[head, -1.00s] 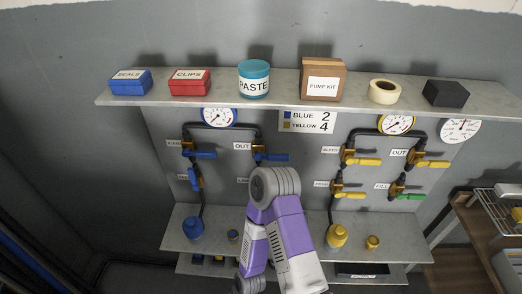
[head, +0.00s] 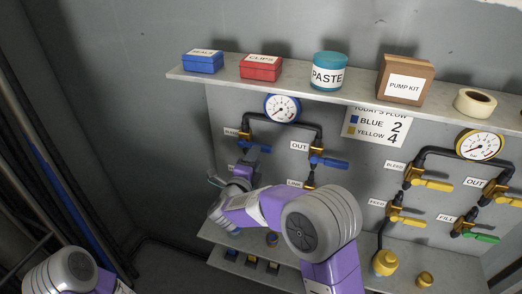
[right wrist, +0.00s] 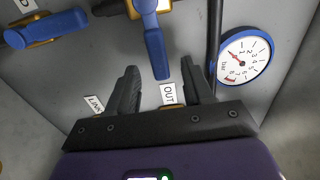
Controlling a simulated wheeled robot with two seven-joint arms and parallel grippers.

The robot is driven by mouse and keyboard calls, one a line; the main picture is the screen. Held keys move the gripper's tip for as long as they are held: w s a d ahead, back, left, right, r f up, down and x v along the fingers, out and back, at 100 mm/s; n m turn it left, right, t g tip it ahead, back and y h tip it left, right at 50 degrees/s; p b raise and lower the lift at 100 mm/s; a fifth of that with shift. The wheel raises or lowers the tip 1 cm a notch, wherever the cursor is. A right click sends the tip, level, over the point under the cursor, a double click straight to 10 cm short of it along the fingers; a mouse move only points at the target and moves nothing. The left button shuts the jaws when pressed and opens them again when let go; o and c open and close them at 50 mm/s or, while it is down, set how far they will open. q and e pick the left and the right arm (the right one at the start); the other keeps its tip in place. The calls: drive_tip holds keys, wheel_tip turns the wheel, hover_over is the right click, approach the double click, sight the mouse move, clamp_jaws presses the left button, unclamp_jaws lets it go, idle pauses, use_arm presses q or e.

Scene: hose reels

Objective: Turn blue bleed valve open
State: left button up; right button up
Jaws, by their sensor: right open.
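The blue bleed valve shows in the head view, with its brass body and blue handle (head: 262,148) left of the blue OUT valve (head: 327,161). My right gripper (head: 250,156) is in front of it and partly hides it. In the right wrist view the bleed handle (right wrist: 156,52) points down toward my open right gripper (right wrist: 160,72). The handle's tip lies between the two fingertips in the picture, with a gap on both sides; I cannot tell the depth. My left gripper is out of view.
A second blue handle (right wrist: 45,28) is at the upper left in the wrist view. The blue gauge (head: 282,108) is above the valves. A shelf (head: 215,75) with boxes runs above; yellow valves (head: 432,185) are on the right. A lower ledge (head: 222,236) is below.

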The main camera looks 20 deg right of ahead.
drive_tip(key=x, duration=0.6)
drive_tip(key=shift+w+d+f, duration=0.1)
drive_tip(key=shift+w+d, duration=0.05)
clamp_jaws()
